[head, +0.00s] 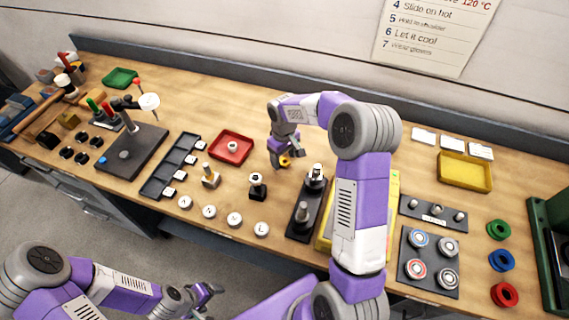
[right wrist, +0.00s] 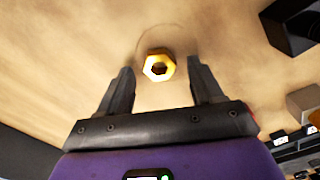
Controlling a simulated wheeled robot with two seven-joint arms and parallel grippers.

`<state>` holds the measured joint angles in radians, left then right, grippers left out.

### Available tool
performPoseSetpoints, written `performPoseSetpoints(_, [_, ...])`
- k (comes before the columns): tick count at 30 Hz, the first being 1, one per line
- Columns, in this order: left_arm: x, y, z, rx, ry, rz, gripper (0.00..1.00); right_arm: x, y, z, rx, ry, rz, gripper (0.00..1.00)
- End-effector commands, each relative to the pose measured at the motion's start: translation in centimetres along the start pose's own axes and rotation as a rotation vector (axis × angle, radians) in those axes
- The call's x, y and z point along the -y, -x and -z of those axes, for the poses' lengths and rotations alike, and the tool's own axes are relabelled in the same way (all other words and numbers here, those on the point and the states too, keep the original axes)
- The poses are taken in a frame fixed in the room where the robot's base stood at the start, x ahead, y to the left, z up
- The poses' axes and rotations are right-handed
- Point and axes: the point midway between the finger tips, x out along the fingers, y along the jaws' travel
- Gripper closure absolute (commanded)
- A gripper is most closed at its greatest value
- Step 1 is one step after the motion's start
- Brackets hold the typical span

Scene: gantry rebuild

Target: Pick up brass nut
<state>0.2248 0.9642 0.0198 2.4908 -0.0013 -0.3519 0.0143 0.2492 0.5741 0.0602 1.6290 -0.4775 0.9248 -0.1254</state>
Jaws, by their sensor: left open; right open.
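The brass nut (right wrist: 158,66) is a small gold hexagonal ring with a dark hole. In the right wrist view it lies on the wooden bench top, between and a little beyond the tips of my open right gripper (right wrist: 158,82). In the head view the nut (head: 285,161) is partly covered by my right gripper (head: 282,163), which points down at it from above. I cannot tell whether the fingers touch the nut. My left gripper (head: 209,291) is open and empty, low in front of the bench's near edge.
A red tray (head: 213,155) holding a small part stands left of the nut. Several white round discs (head: 234,219) line that edge. Bench behind the nut is clear.

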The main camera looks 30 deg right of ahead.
Motion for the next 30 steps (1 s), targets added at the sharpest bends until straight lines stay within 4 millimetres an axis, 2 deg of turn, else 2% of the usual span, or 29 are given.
performPoseSetpoints(3, [0.04,-0.11,0.01,0.000,0.000,0.000,0.24,-0.04,-0.64,0.00,-0.002,-0.002,0.000,0.34])
performPoseSetpoints(9, [0.03,-0.08,0.00,0.000,0.000,0.000,0.24,-0.03,-0.61,0.02,-0.002,-0.001,0.000,0.34])
performPoseSetpoints(21, [0.03,-0.08,0.00,0.000,0.000,0.000,0.24,-0.03,-0.60,0.02,-0.002,-0.001,-0.001,0.94])
performPoseSetpoints(30, [-0.02,0.04,0.00,0.000,0.000,0.000,0.24,-0.04,0.10,0.05,-0.003,0.000,-0.002,0.95])
